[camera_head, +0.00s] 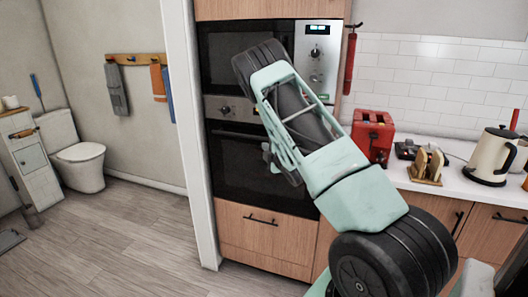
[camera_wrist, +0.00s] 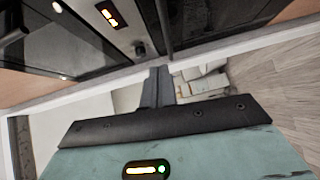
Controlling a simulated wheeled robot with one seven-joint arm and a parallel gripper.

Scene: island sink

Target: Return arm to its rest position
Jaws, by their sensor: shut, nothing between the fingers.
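My gripper (camera_wrist: 158,74) shows in the wrist view, with its two dark fingers together and nothing between them. Beyond the fingers, the wrist view shows a dark appliance front at the upper left and the wood floor at the right. In the head view, my pale green and black arm (camera_head: 335,165) is raised and bent in front of the oven column. The gripper's fingers cannot be made out there.
A microwave (camera_head: 220,60) and an oven (camera_head: 235,170) stand behind my arm. A red toaster (camera_head: 372,136), a toast rack (camera_head: 427,165) and a kettle (camera_head: 492,156) stand on the counter at the right. A toilet (camera_head: 80,165) is at the far left.

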